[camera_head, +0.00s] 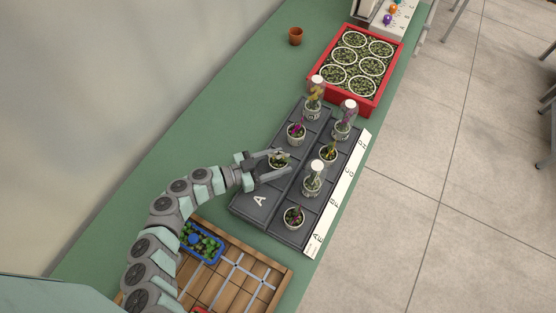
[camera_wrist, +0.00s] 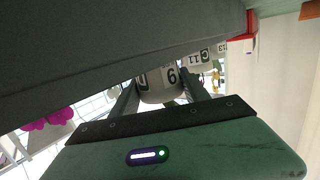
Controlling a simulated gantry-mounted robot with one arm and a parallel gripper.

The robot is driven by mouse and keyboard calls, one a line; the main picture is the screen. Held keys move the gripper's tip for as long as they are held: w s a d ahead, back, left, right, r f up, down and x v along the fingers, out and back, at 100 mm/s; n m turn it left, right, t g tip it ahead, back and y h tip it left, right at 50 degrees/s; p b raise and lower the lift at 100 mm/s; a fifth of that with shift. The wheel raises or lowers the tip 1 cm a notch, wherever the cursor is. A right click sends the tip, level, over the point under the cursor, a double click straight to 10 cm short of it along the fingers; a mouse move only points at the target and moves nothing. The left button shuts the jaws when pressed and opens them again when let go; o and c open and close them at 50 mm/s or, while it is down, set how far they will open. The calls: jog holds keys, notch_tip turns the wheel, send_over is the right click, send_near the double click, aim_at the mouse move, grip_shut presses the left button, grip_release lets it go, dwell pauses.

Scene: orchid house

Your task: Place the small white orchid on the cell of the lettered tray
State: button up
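My gripper (camera_head: 279,163) has one finger on each side of a small whitish pot (camera_head: 279,161) in the left row of the dark lettered tray (camera_head: 245,206). The wrist view shows the fingers (camera_wrist: 160,90) flanking a pot marked 9 (camera_wrist: 160,85); I cannot tell if they press on it or if it is lifted. Its flower is not clear. A cell marked A (camera_head: 259,200) is empty at the near left.
Other potted orchids stand close by in the tray, including magenta (camera_head: 297,128), yellow (camera_head: 329,153) and red (camera_head: 293,216) ones. A red crate (camera_head: 372,106) is beyond, a wooden tray (camera_head: 272,263) nearer. A terracotta pot (camera_head: 295,36) stands on the green bench (camera_head: 200,133).

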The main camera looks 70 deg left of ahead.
jog(key=o, duration=0.5)
jog(key=shift+c, duration=0.2)
jog(key=shift+r, duration=0.2)
jog(key=s+r, duration=0.1)
jog(key=s, duration=1)
jog(key=shift+s+d+r+p, duration=0.35)
jog(key=shift+s+r, duration=0.05)
